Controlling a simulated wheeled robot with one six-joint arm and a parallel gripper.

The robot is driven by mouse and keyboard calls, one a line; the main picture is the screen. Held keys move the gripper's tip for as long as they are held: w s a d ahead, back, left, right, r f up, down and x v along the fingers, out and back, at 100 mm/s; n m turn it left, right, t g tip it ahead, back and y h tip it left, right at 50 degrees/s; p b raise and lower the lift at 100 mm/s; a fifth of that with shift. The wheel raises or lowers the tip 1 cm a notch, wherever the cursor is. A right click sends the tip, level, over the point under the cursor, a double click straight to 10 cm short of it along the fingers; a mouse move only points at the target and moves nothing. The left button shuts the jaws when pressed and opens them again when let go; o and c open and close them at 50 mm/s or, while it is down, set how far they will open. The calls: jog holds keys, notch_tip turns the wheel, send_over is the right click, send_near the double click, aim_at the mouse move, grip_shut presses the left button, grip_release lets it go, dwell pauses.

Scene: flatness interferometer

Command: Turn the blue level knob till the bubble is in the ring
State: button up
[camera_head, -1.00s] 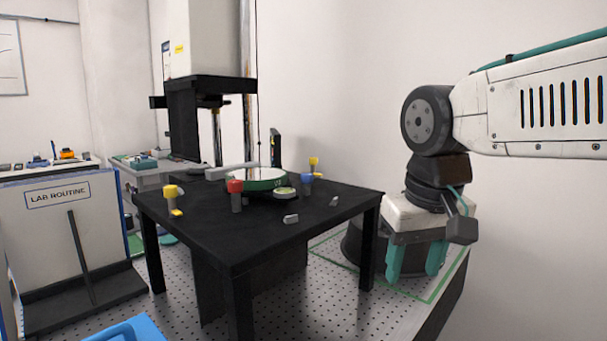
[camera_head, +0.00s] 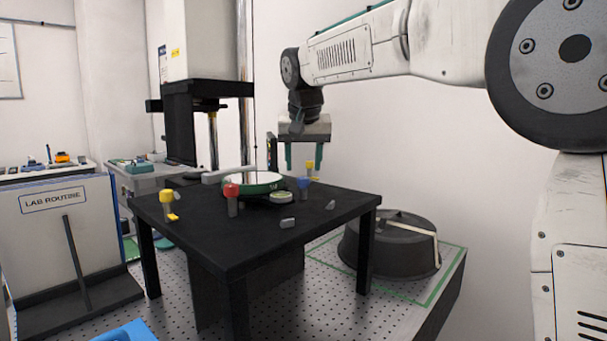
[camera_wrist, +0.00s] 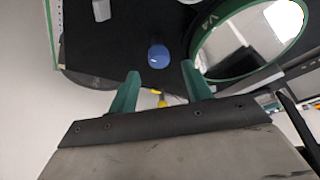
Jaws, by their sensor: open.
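The blue level knob (camera_head: 303,187) stands upright on the right part of the black table. It also shows in the wrist view (camera_wrist: 158,56), seen from above and ahead of the fingertips. A small round level (camera_head: 280,197) with a green rim lies just left of the knob; its bubble and ring are too small to make out.
A large green-rimmed disc (camera_head: 240,187) marked V4 lies mid-table; in the wrist view it is close to the right finger. A red knob (camera_head: 232,190) and another yellow knob (camera_head: 167,198) stand further left. Small grey pieces (camera_head: 288,223) lie near the table's front. A dark round case (camera_head: 400,245) is at right.

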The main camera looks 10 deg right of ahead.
aim_at(303, 178)
jog(key=shift+x, duration=1.95)
jog(key=c, duration=1)
jog(key=shift+o, duration=0.2)
jog(key=shift+s+n, duration=0.1)
jog(key=shift+n, duration=0.2)
jog(key=n+y, duration=0.1)
jog(key=n, duration=0.1)
jog(key=shift+d+n, duration=0.15)
jog(key=shift+n, duration=0.25)
jog(key=shift+n+g+y, duration=0.3)
jog(key=shift+n+y, duration=0.5)
jog(key=shift+n, duration=1.1)
